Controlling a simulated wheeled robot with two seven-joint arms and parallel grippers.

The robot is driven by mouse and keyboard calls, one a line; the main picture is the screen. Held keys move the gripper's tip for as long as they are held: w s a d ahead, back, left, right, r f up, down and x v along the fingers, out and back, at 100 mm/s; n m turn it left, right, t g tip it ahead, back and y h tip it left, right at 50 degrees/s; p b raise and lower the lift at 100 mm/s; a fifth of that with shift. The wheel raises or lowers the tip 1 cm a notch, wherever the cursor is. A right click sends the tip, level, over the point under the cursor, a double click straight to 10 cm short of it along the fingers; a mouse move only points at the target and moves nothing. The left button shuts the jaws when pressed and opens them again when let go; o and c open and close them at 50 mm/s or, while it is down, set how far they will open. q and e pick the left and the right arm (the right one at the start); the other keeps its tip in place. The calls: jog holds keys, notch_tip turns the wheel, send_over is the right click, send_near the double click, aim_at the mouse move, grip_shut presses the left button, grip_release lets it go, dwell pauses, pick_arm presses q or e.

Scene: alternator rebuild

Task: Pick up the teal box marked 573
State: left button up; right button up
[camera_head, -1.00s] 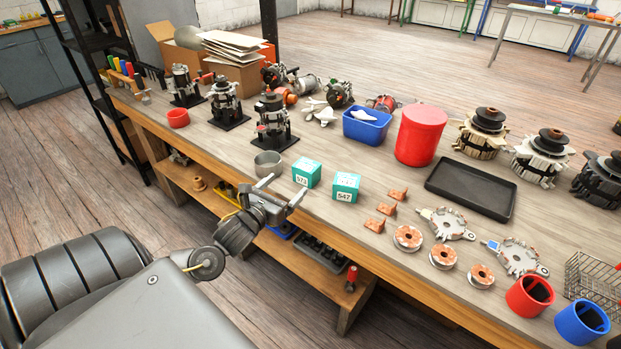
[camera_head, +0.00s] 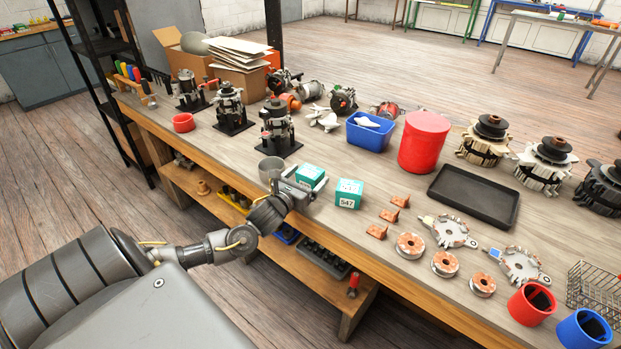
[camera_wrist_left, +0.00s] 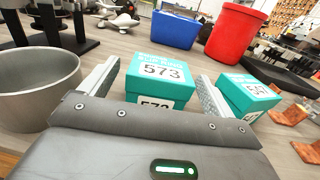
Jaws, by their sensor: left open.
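The teal box marked 573 (camera_wrist_left: 160,72) stands upright on the bench, between the two fingers of my left gripper (camera_wrist_left: 157,88) in the left wrist view. The fingers are open, with a gap visible to the right of the box; its lower front is hidden by the gripper body. In the head view the 573 box (camera_head: 311,174) shows just beyond my left gripper (camera_head: 300,186), partly covered by it. A second teal box, marked 547 (camera_head: 348,194), stands to the right, outside the right finger. My right gripper is not in view.
A grey metal cup (camera_wrist_left: 35,90) stands close to the left finger. A blue bin (camera_head: 370,132), a red canister (camera_head: 424,141) and a black tray (camera_head: 473,196) lie farther back. Copper-coloured pieces (camera_head: 388,215) lie right of the 547 box. The bench's front edge (camera_head: 330,235) runs below the gripper.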

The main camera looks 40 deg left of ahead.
pick_arm(q)
jog(key=shift+w+a, duration=0.1)
jog(key=shift+w, duration=0.8)
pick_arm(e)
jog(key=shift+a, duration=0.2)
pick_arm(q)
jog(key=c, duration=1.1)
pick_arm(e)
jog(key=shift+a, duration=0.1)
pick_arm(q)
jog(key=shift+r, duration=0.15)
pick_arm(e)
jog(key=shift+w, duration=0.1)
